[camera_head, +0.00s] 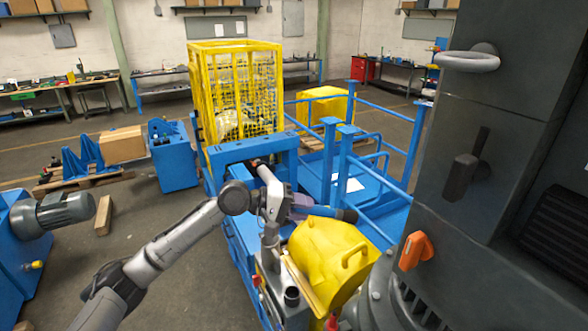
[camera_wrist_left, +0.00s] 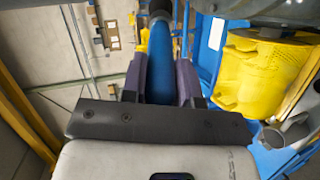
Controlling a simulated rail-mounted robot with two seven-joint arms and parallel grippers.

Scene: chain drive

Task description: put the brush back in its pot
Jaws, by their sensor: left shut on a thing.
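My left gripper (camera_head: 300,207) is shut on the brush (camera_head: 328,212), a blue rod with a dark end. The brush sticks out to the right of the fingers, roughly level, above the yellow cover. In the left wrist view the blue brush (camera_wrist_left: 160,55) lies between the two purple-grey fingers of the left gripper (camera_wrist_left: 161,82). A small dark, open-topped cylinder (camera_head: 292,297), which looks like the pot, stands below the gripper, left of the yellow cover. A round grey cup (camera_wrist_left: 270,137) shows at the lower right in the left wrist view; I cannot tell if it is the same pot. My right gripper is out of view.
The yellow cover (camera_head: 325,262) with its handle is just below the brush. A large dark grey machine body (camera_head: 490,130) with an orange handle (camera_head: 415,250) fills the right. A yellow mesh cage (camera_head: 236,90) and blue railings (camera_head: 385,150) stand behind.

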